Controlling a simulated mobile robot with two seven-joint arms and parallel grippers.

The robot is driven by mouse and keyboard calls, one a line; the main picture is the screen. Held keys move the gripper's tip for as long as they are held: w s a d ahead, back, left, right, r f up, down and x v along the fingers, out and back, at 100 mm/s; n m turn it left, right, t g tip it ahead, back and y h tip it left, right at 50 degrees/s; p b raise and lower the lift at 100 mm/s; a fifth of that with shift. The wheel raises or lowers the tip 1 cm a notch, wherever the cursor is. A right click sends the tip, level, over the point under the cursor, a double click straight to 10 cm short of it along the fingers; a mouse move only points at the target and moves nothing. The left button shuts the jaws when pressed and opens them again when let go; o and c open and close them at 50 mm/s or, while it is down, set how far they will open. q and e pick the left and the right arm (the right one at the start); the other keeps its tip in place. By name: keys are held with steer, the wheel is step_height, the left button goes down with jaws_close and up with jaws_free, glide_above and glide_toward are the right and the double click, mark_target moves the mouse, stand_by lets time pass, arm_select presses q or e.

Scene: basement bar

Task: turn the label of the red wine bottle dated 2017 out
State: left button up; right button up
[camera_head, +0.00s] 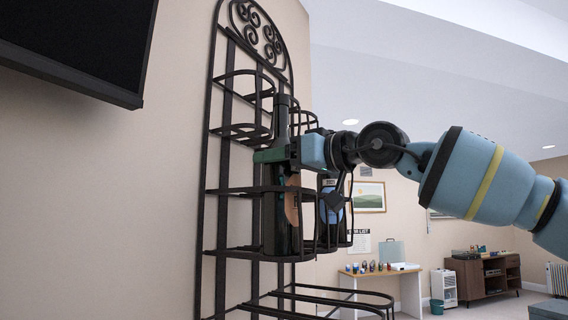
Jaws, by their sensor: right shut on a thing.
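A dark wine bottle (281,220) stands upright in a middle ring tier of the black metal wall rack (222,192). A tan label shows on its right side, partly edge-on; I cannot read a date on it. My right gripper (274,154) comes in from the right and is shut on this bottle at its upper part, below the neck. A second bottle (331,212) with a blue-grey label stands just to the right in the same tier, partly hidden by the rack bars. My left gripper is not in view.
Empty rack rings sit above and below the bottles. A dark screen (80,45) hangs on the wall at upper left.

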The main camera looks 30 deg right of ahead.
steer(key=o, duration=0.8)
steer(key=shift+w+d, duration=0.1)
steer(key=shift+v, duration=1.8)
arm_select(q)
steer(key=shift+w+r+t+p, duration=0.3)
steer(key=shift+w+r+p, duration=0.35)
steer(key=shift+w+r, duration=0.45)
arm_select(e)
steer(key=v, duration=0.8)
steer(key=shift+s, duration=0.3)
